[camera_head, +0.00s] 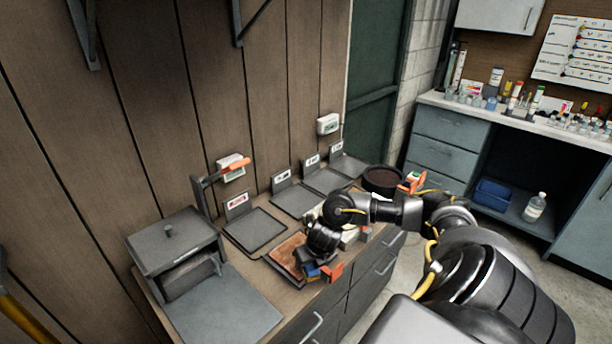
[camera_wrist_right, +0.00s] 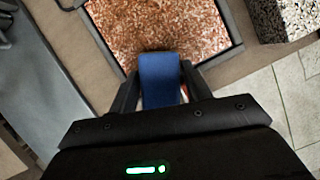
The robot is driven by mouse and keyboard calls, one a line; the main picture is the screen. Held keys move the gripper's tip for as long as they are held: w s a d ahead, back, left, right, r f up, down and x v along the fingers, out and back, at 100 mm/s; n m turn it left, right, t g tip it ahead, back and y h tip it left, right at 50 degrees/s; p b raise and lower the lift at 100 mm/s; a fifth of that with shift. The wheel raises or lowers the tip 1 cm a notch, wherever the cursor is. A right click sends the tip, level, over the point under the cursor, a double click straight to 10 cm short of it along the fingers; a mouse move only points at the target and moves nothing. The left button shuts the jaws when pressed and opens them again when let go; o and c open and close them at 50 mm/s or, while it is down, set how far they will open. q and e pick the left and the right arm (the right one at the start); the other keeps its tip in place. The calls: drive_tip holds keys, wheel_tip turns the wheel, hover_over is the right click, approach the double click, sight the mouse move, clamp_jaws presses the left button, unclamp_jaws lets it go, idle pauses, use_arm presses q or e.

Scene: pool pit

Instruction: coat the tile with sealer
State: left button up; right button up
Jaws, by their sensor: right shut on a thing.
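The tile (camera_head: 288,247) is a reddish-brown, speckled slab in a dark frame on the wooden counter. It fills the top of the right wrist view (camera_wrist_right: 160,30), where its near edge is partly hidden. My right gripper (camera_head: 316,262) is low over the tile's right side. Its fingers (camera_wrist_right: 163,88) are shut on a blue block-like tool (camera_wrist_right: 160,72), which reaches over the tile's near edge. I cannot tell whether the tool touches the tile. A dark round pot (camera_head: 383,179) with dark brown contents stands at the counter's far end. My left gripper is not in view.
A grey lidded box (camera_head: 176,241) with a flat plate (camera_head: 225,308) in front stands at the counter's near left. Several dark square pads (camera_head: 255,230) with label cards line the wall. A speckled block (camera_wrist_right: 284,18) lies right of the tile. An orange-handled lever (camera_head: 236,165) stands behind.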

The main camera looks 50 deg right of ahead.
drive_tip(key=shift+s+d, duration=0.25)
drive_tip(key=shift+d, duration=0.55)
drive_tip(key=shift+c, duration=0.8)
drive_tip(key=shift+w+r, duration=0.1)
drive_tip(key=shift+w, duration=0.6)
drive_tip(key=shift+w+d, duration=0.25)
drive_tip(key=shift+w, duration=0.65)
drive_tip(key=shift+a, duration=0.15)
drive_tip(key=shift+w, duration=0.2)
drive_tip(key=shift+w+a+b, duration=0.15)
drive_tip(key=shift+w+b, duration=0.4)
drive_tip(key=shift+w, duration=1.25)
drive_tip(key=shift+w, duration=0.1)
